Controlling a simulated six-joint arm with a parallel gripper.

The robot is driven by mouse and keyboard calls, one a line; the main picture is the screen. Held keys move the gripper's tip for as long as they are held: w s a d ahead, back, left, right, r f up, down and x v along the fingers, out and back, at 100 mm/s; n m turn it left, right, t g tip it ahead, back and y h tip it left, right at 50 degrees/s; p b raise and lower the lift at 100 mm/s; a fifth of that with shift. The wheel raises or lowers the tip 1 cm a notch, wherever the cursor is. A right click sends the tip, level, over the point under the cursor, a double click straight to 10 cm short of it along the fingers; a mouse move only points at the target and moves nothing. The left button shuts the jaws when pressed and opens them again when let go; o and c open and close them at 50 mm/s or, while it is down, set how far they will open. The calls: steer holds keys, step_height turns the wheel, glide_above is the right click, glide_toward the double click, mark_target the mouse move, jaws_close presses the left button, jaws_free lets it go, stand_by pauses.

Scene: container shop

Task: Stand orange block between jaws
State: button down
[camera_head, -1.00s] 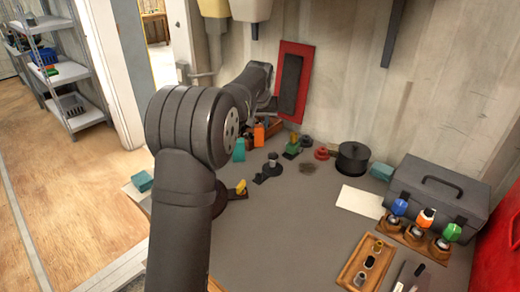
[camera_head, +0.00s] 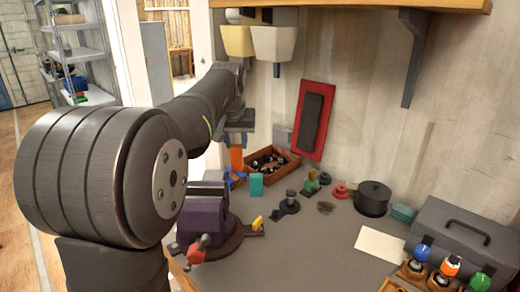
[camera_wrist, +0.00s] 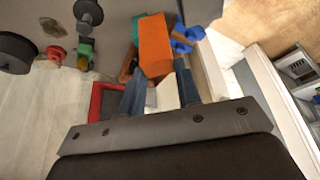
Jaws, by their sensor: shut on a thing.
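The orange block (camera_head: 236,158) hangs upright under my gripper (camera_head: 238,136), beside the tray at the back of the bench. In the wrist view the orange block (camera_wrist: 154,45) is at the tips of my two fingers (camera_wrist: 161,86), which are shut on it. The purple vise (camera_head: 203,213) stands nearer, on the bench's left side, left of and in front of the block. Its jaws are partly hidden by my arm, and I cannot tell how wide their gap is.
A teal block (camera_head: 256,185) stands close to the orange one. A blue item (camera_head: 233,178) is under it. A wooden tray (camera_head: 291,170) of small parts lies behind. A yellow-tipped part (camera_head: 257,223) is right of the vise.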

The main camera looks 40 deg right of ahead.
steer(key=s+a+r, duration=0.1)
steer(key=a+r, duration=0.2)
steer(key=a, duration=0.4)
steer(key=s+a+r, duration=0.2)
steer(key=a+r, duration=0.1)
steer(key=a, duration=0.4)
steer(key=shift+w+f, duration=0.15)
steer(key=shift+f, duration=0.9)
steer(key=shift+w+f, duration=0.1)
steer(key=shift+f, duration=0.95)
steer(key=shift+f, duration=3.4)
steer(key=c, duration=1)
jaws_free()
steer(key=shift+o, duration=0.2)
steer(key=shift+r, duration=2.95)
